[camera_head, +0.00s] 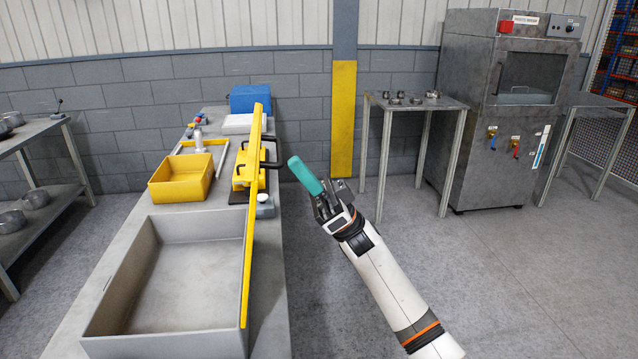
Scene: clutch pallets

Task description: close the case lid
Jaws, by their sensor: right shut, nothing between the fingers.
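A grey open case (175,275) lies at the near end of the bench, its inside empty. A long, narrow yellow panel (249,240) stands upright along the case's right side, seen nearly edge-on; it looks like the raised lid. Its hinge cannot be made out. My right gripper (306,177) is shut and empty, to the right of the panel and apart from it in the picture. Its teal fingers point up and left. My left gripper is not in view.
A yellow bin (182,178), a yellow block with black handles (241,172), and a blue box (250,98) stand farther along the bench (85,310). A small table (416,103) with metal parts and a grey cabinet machine (500,110) stand behind. The floor at right is clear.

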